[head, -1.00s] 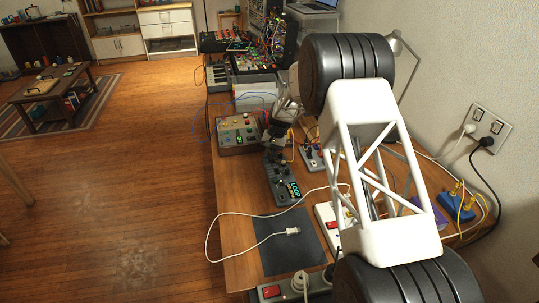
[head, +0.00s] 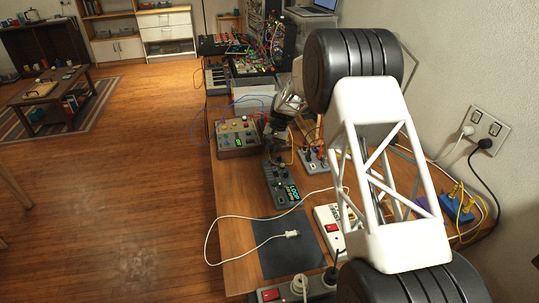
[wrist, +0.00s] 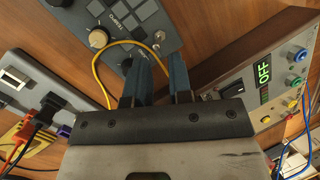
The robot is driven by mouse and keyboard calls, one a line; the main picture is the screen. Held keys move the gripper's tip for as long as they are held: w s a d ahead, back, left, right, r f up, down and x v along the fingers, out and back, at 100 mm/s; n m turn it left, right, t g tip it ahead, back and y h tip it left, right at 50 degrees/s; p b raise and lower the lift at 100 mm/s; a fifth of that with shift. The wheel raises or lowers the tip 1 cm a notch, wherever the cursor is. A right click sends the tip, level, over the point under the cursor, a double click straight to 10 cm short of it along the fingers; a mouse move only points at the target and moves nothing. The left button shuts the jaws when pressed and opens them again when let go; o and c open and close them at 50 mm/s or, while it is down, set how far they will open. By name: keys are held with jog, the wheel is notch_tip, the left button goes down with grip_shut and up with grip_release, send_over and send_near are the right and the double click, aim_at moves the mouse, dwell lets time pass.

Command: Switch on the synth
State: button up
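The synth (head: 238,137) is a box with wooden sides, knobs and a small green display, at the far left part of the table. In the wrist view its panel (wrist: 270,85) is at the right. Its display (wrist: 264,73) reads OFF, and a black rocker switch (wrist: 233,88) sits beside it. My gripper (wrist: 162,65) points down at the table between the synth and the looper, apart from the switch. Its two blue-grey fingers are a little apart, with nothing seen between them. In the head view my gripper (head: 275,150) is partly hidden by my arm.
A dark looper pedal (head: 282,192) stands just in front, with a yellow cable by it. A grey box with plugs (head: 314,160) is to the right. A dark mat (head: 278,256) is mostly bare.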

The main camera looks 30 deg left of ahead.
aim_at(274, 161)
jog(key=shift+v, duration=1.75)
jog(key=shift+d, duration=0.1)
jog(key=d+r+m+t, duration=0.1)
jog(key=d+r+t, duration=0.1)
jog(key=d+r, duration=1.7)
jog(key=s+d+r+m+t, duration=0.1)
jog(key=s+d+r, duration=0.35)
jog(key=d, duration=0.55)
jog(key=s+d+r, duration=0.4)
jog(key=s+d, duration=0.1)
jog(key=d, duration=0.6)
jog(key=s+d+r+m+t, duration=0.2)
jog(key=s+d+r, duration=0.2)
jog(key=s+d, duration=1.3)
jog(key=s+d+f, duration=0.2)
jog(key=s+d, duration=0.3)
jog(key=s, duration=0.5)
jog(key=s+d+f+m+t+h, duration=0.1)
jog(key=s+d+f, duration=0.1)
jog(key=s+d, duration=0.4)
jog(key=s, duration=0.4)
jog(key=shift+d+h, duration=0.3)
jog(key=shift+d, duration=0.05)
